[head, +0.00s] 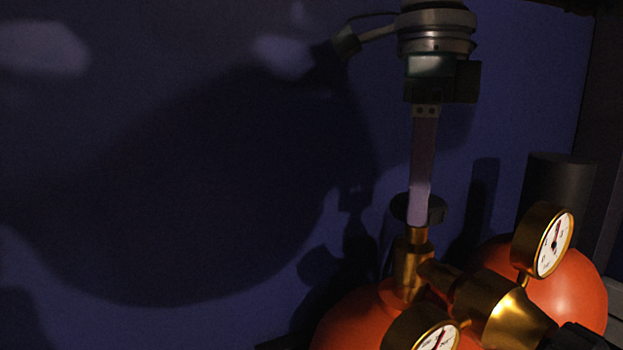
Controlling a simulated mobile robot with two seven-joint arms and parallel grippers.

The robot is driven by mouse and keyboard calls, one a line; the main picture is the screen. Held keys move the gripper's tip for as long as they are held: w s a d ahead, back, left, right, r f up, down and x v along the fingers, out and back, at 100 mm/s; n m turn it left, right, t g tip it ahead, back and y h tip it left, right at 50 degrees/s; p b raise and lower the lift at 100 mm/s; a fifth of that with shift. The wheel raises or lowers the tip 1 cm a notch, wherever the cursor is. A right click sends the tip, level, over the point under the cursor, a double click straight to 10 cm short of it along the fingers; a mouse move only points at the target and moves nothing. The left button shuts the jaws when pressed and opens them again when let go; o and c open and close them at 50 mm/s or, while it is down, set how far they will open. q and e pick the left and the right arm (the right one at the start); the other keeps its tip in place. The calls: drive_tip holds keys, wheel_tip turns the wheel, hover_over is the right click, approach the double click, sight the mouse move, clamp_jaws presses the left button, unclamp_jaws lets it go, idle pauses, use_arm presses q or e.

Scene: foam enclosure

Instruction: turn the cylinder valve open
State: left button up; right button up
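The cylinder valve is a brass body (408,270) on top of an orange-red cylinder (352,318), with a round black knob (436,211) at its upper end. My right gripper (418,215) points straight down from above. Its fingertip overlaps the front of the knob; whether it touches the knob I cannot tell. I see the fingers edge-on as one strip, so the gap between them is hidden. My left gripper is not in view.
A brass regulator (495,308) with a gauge (552,245) on the right and a second gauge (436,338) at the bottom edge juts out beside the valve. A second orange-red cylinder (583,290) stands behind. A dark blue wall (150,250) with large shadows fills the left.

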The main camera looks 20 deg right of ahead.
drive_tip(key=o, duration=0.5)
wheel_tip(320, 180, up, 10)
drive_tip(key=p, duration=0.7)
drive_tip(key=shift+p, duration=0.3)
